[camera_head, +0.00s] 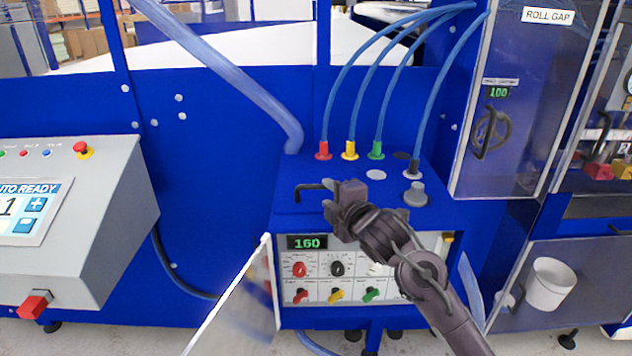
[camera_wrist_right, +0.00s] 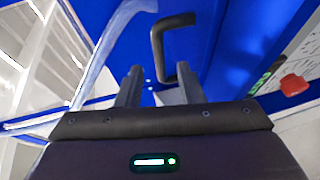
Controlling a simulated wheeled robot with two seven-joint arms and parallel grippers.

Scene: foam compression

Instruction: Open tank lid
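The tank is a blue box with a blue lid (camera_head: 290,205) on top, lying flat. A black bar handle (camera_head: 308,188) stands on the lid's left part; it also shows in the right wrist view (camera_wrist_right: 157,48). My right gripper (camera_head: 331,197) is just right of the handle above the lid. In the right wrist view its two fingers (camera_wrist_right: 158,82) are apart, with the handle just beyond and between them. Whether a finger touches the handle cannot be told. My right forearm hides part of the lid and front panel. My left gripper is not in view.
Blue hoses (camera_head: 378,75) rise from red, yellow, green and grey fittings behind the lid. A grey knob (camera_head: 416,194) stands to the right. The front panel (camera_head: 317,291) has a "160" display and knobs. A grey control console (camera_head: 90,190) is at left; a white cup (camera_head: 549,285) at right.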

